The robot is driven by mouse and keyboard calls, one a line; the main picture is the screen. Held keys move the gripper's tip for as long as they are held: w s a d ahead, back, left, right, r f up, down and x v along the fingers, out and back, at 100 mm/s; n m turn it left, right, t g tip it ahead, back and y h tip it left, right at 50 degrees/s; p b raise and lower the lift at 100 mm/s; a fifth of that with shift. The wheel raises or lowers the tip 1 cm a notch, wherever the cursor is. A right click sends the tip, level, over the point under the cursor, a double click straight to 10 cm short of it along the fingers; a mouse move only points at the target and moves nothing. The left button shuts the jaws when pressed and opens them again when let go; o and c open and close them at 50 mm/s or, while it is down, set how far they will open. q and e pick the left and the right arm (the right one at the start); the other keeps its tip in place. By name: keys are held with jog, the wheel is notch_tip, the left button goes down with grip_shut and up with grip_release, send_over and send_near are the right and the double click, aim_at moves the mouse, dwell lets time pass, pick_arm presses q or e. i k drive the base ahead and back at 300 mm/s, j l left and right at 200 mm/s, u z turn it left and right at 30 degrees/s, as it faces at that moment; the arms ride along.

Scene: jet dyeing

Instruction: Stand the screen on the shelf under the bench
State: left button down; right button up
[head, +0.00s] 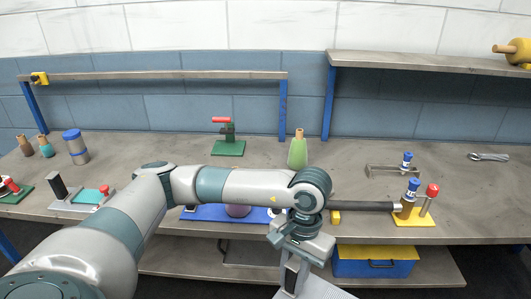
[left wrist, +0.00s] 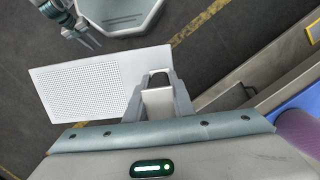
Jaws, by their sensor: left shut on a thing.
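The screen is a white panel with a perforated field (left wrist: 95,85), seen in the left wrist view. The screen hangs over the floor, apart from the bench. The shelf under the bench (head: 185,258) is partly hidden by my left arm. My right gripper (left wrist: 88,38) appears small at the upper left of the left wrist view, its jaw state unclear.
A blue box with a yellow top (head: 372,266) stands on the lower shelf at right. A grey tray-like thing (head: 243,252) is left of it, partly hidden.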

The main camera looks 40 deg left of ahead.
aim_at(174, 250)
jog(key=k+j+u, duration=0.5)
jog(key=j+u, duration=0.25)
jog(key=k+j+u, duration=0.2)
jog(key=j+u, duration=0.15)
